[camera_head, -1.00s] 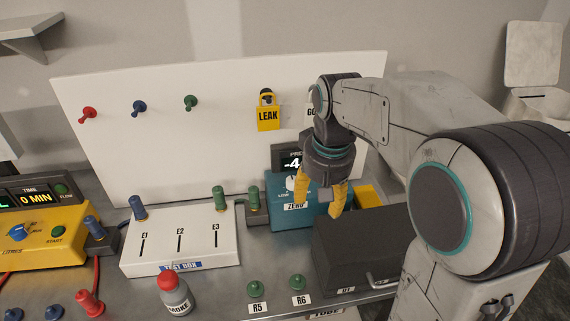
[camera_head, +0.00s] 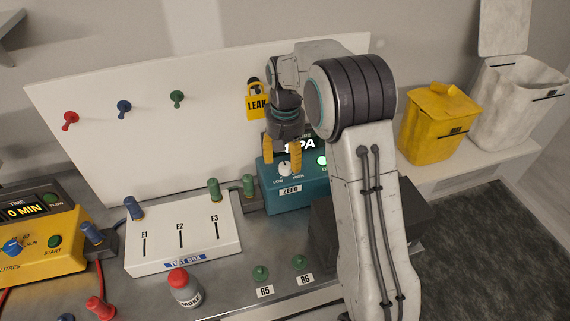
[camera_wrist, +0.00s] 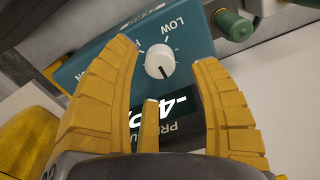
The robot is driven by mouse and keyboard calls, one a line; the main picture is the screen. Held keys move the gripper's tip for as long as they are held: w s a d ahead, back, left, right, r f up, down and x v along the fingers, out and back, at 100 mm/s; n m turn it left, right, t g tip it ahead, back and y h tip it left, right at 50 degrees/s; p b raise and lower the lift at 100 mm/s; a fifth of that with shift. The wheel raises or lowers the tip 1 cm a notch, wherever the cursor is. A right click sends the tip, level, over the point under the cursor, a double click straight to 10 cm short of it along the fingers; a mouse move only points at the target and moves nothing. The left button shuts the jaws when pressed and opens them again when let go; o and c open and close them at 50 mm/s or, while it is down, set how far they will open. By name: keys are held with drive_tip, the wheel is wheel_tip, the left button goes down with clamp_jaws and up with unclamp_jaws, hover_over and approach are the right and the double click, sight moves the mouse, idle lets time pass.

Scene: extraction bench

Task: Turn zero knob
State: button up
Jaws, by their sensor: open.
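The zero knob (camera_head: 285,168) is a small white dial on the teal pressure box (camera_head: 290,198), above a label reading ZERO. In the wrist view the white knob (camera_wrist: 160,60) has a dark pointer line and sits between LOW and other partly hidden lettering. My gripper (camera_head: 283,166) has yellow fingers and hangs over the front of the teal box. In the wrist view my gripper (camera_wrist: 165,75) is open, with the knob between and just beyond its spread fingertips. I cannot tell whether a finger touches it. The display is partly covered by my fingers.
A green lit button (camera_head: 322,161) is right of the knob. A white test box (camera_head: 185,240) stands left, with green plugs between. A dark box (camera_head: 330,215) lies in front right. A yellow LEAK tag (camera_head: 257,101) hangs on the white board (camera_head: 215,120) behind.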

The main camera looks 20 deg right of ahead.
sight(286, 165)
drive_tip(key=shift+f, duration=1.7)
clamp_jaws()
